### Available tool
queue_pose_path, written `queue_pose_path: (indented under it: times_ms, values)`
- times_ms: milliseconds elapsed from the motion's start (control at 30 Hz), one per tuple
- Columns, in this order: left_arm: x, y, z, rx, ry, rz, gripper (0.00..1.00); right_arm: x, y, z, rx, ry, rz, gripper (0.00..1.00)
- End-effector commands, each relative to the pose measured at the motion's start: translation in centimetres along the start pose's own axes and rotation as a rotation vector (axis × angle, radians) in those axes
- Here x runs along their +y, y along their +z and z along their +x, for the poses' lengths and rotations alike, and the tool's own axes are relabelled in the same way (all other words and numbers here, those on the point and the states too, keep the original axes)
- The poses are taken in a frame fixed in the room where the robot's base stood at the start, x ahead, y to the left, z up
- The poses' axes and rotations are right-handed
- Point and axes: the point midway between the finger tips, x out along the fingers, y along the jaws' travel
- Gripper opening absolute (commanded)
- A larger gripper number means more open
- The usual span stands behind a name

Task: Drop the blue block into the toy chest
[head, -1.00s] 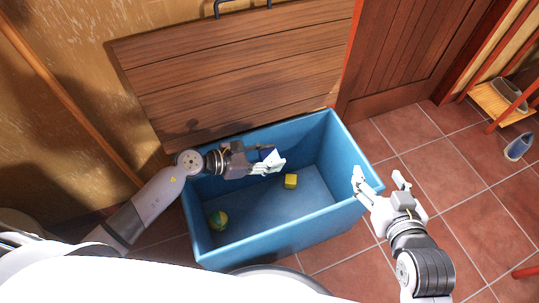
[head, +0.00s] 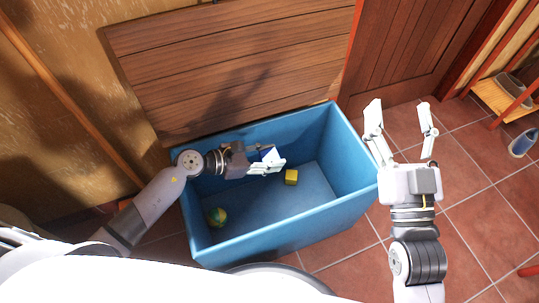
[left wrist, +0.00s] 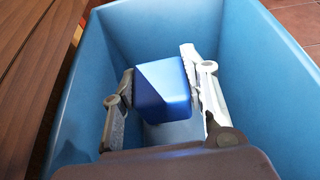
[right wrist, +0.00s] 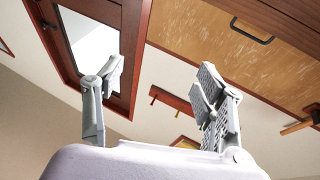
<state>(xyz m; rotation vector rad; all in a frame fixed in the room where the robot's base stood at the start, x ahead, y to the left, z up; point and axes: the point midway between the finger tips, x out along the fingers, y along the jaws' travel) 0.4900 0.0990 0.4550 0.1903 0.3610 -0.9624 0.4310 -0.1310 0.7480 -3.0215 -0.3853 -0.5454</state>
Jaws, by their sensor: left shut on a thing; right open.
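The toy chest (head: 290,243) is an open blue box with its wooden lid (head: 230,70) raised at the back. My left gripper (head: 270,161) is over the inside of the chest, shut on the blue block (left wrist: 162,88). The block sits between both fingers in the left wrist view, with the chest walls around it. In the head view the block (head: 267,152) is partly hidden by the fingers. My right gripper (head: 402,120) is open and empty, raised to the right of the chest.
A yellow cube (head: 291,177) and a green-yellow ball (head: 217,217) lie on the chest floor. A wooden door (head: 405,50) stands behind to the right. A shoe rack (head: 495,98) and a blue shoe (head: 522,143) are at the far right.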

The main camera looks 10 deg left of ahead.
Motion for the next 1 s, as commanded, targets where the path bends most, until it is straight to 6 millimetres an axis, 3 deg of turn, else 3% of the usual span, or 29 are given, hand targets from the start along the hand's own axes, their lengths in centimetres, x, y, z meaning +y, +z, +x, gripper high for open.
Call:
queue_pose_path:
  times_ms: [300,600,633,1000]
  values:
    - [0.0,-0.6,0.2,0.000,0.000,0.000,0.13,-0.3,-2.3,-0.1,0.130,-0.007,0.005,0.64]
    - [0.0,-0.6,0.2,0.000,0.000,0.000,0.13,-0.3,-2.5,-0.1,0.138,-0.007,0.006,0.64]
    - [0.0,-0.6,0.2,0.000,0.000,0.000,0.42,-0.3,-2.5,-0.1,0.138,-0.007,0.006,0.64]
    - [0.0,-0.6,0.2,0.000,0.000,0.000,0.64,-0.3,-2.4,-0.1,0.137,-0.007,0.006,0.64]
